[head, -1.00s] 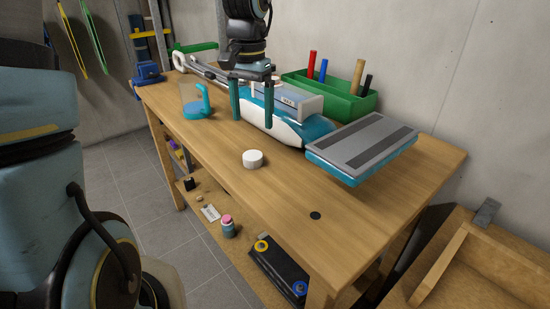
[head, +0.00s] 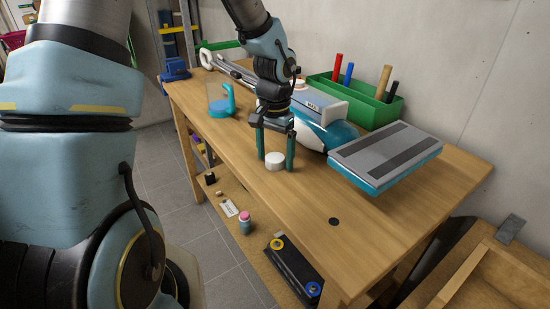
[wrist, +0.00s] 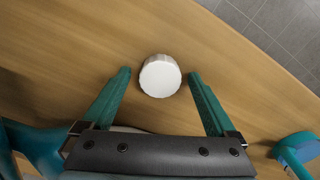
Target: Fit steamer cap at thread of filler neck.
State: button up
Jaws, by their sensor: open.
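The white round steamer cap (head: 275,161) sits on the wooden bench top. My gripper (head: 276,156) is open and pointing down, with one teal finger on each side of the cap. In the wrist view the cap (wrist: 160,77) lies between the fingertips (wrist: 160,73), with a gap on both sides. The white and teal steamer (head: 340,134) lies on the bench behind my gripper, partly hidden by my arm. I cannot clearly make out the threaded filler neck.
A grey-topped teal floor head (head: 385,155) lies at the right. A green tray (head: 356,100) with several upright tools stands at the back. A clear jug with a teal handle (head: 222,103) stands at the left. The bench (head: 318,240) is mostly clear in front.

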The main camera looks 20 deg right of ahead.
jog(key=c, duration=1.4)
jog(key=shift+r, duration=0.15)
